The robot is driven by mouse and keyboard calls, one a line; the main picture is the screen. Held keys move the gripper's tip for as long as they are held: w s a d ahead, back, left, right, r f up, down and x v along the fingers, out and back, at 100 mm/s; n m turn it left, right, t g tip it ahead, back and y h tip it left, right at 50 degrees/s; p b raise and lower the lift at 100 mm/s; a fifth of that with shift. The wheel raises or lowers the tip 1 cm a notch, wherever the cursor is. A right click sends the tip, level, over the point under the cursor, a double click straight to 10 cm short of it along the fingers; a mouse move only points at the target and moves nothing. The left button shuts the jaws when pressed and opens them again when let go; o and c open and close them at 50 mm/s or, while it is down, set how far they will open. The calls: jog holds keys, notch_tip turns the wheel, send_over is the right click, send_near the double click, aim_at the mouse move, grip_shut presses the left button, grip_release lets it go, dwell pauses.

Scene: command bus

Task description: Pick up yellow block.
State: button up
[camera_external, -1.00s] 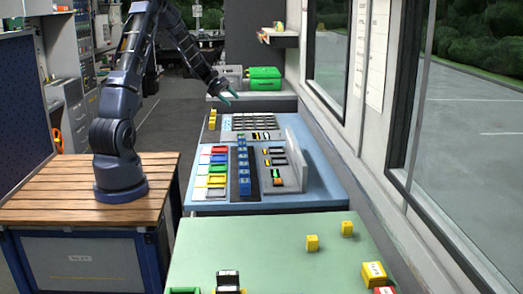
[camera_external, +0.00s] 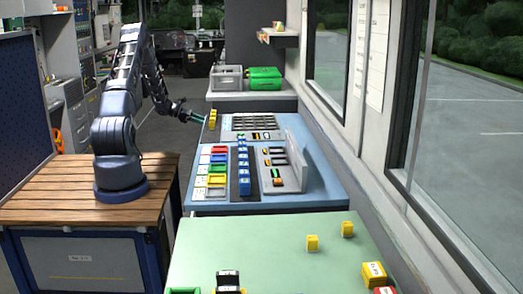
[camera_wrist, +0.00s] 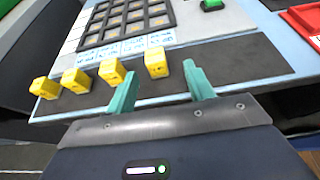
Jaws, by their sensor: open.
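Several yellow blocks stand in a row along the near edge of the blue console in the wrist view. The rightmost yellow block (camera_wrist: 156,63) shows in line with the gap between my fingers. The others, such as this yellow block (camera_wrist: 112,72), are to its left. My gripper (camera_wrist: 160,82) is open with teal fingers, and nothing is held. In the external view my gripper (camera_external: 198,118) is just left of the yellow blocks (camera_external: 213,118) at the console's far left corner. Whether the fingers touch a block cannot be told.
The blue console (camera_external: 320,187) has a dark grid panel (camera_wrist: 130,20) beyond the blocks, coloured trays and a grey upright panel. A green table (camera_external: 260,245) in front carries two small yellow blocks (camera_external: 312,243) and boxes.

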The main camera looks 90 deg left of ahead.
aim_at(215, 130)
jog(key=x, duration=0.4)
jog(key=shift+a+x, duration=0.2)
jog(key=shift+x, duration=1.1)
jog(key=shift+a+x, duration=0.2)
jog(key=shift+x, duration=1.1)
jog(key=shift+s+f, duration=0.1)
jog(key=shift+f, duration=0.05)
jog(key=c, duration=1.1)
